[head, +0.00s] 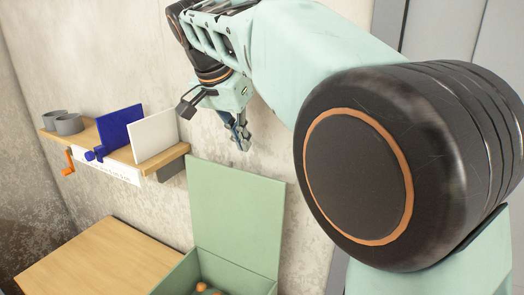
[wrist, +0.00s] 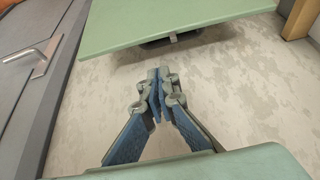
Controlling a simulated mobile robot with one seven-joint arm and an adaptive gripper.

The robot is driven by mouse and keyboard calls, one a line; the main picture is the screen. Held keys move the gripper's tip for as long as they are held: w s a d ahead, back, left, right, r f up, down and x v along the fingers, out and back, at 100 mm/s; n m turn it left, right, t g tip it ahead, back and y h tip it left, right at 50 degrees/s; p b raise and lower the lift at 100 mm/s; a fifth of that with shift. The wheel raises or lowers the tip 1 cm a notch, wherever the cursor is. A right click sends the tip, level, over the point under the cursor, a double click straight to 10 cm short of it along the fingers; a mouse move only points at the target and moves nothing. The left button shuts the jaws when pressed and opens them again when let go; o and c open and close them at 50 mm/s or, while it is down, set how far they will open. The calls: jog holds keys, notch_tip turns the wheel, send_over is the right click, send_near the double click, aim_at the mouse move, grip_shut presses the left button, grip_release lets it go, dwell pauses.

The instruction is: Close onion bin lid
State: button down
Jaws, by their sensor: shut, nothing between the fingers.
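The onion bin (head: 250,285) is a green box at the bottom of the head view, with a few orange-brown onions (head: 205,289) partly visible inside. Its flat green lid (head: 237,215) stands open, upright at the back by the wall. My gripper (head: 242,145) is shut and empty, pointing down, and appears just above the lid's top edge in the head view. In the wrist view my gripper (wrist: 160,85) shows its blue fingers together, with clear space around them. A green panel (wrist: 170,28), apparently the lid, spans the top of that view, apart from the fingertips.
A wooden wall shelf (head: 160,158) left of the lid holds grey cups (head: 66,122), a blue panel (head: 120,128) and a white panel (head: 153,135). A wooden surface (head: 90,262) lies left of the bin. A grey door with a handle (wrist: 40,62) shows in the wrist view.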

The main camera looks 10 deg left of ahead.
jog(key=x, duration=0.9)
jog(key=shift+d+f, duration=0.15)
jog(key=shift+f, duration=0.1)
